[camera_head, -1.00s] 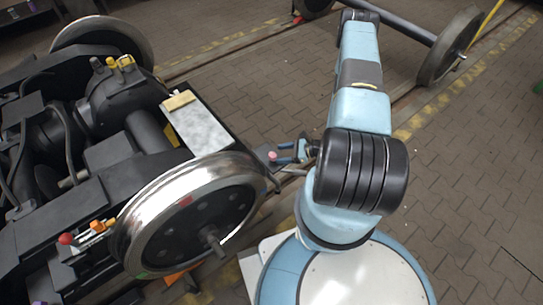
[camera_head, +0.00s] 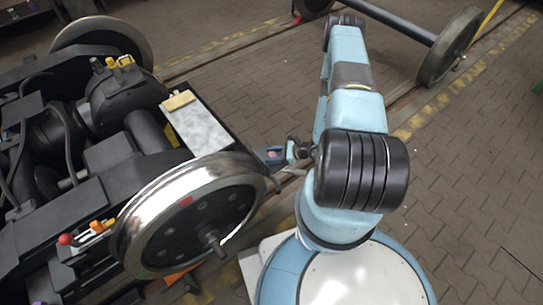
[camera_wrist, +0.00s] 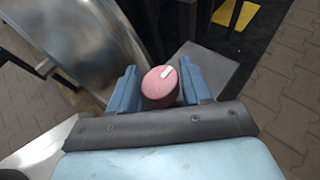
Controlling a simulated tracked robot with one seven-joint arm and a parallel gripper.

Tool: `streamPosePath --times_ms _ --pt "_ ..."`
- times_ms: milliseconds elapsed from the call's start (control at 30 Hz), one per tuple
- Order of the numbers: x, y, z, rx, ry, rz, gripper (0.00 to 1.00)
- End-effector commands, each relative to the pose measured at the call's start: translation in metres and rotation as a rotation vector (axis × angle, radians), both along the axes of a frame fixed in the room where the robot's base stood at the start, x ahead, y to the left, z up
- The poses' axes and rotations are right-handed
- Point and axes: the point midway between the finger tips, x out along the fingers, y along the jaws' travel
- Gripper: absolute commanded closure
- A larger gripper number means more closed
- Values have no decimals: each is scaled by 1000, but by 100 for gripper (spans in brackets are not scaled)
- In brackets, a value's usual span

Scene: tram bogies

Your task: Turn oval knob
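The oval knob (camera_wrist: 158,88) is pink-red with a white mark on its top. In the wrist view it sits between the two blue fingers of my gripper (camera_wrist: 161,84), one finger on each side. The fingers stand apart, and I see no clear grip on the knob; whether either finger touches it is hard to tell. In the head view my gripper (camera_head: 271,154) is low beside the bogie, right of the shiny wheel, and the knob shows only as a small pink spot between the fingers.
The shiny bogie wheel (camera_head: 190,205) stands close to the left of my gripper. A grey plate (camera_wrist: 208,68) lies behind the knob in the wrist view. Another wheelset (camera_head: 450,45) is at the back right. The paved floor (camera_head: 465,160) on the right is clear.

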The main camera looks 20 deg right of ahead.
Motion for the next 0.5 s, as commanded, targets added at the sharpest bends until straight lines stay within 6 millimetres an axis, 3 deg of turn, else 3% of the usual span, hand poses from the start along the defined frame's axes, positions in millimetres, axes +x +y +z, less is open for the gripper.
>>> streamPosePath --times_ms 267,300,500 --pt "-1 0 0 1 2 1 81" --pt "-1 7 0 2 3 1 82" --pt "-1 0 0 2 2 16 82"
